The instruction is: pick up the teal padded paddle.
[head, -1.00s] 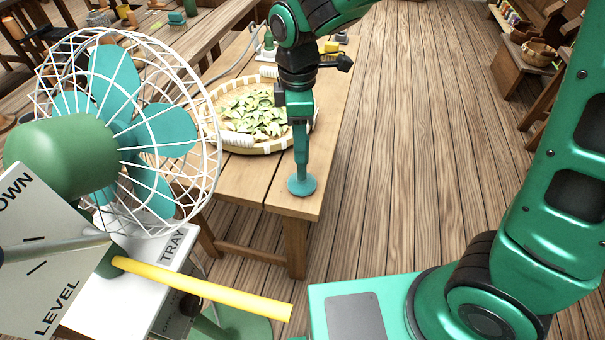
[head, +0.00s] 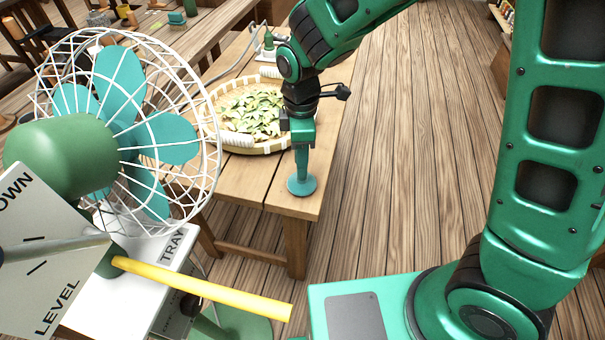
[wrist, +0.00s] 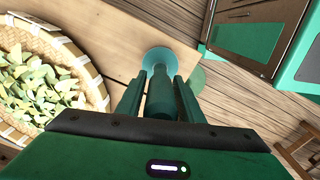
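The teal padded paddle (head: 301,184) stands upright near the table's front end, its round pad down on the wood and its handle up. It also shows in the wrist view (wrist: 160,92), with the pad beyond the fingertips. My gripper (head: 302,143) is above the pad, pointing down, with the upper handle between its fingers. In the wrist view my gripper (wrist: 160,77) has one finger on each side of the handle, and a narrow gap shows beside it, so the fingers look open. The top of the handle is hidden in the head view.
A round woven tray of pale green leaves (head: 211,127) lies left of the paddle on the wooden table (head: 250,180). A caged fan (head: 120,130) and a yellow rod (head: 205,289) stand in the left foreground. Open floor (head: 400,170) lies to the right.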

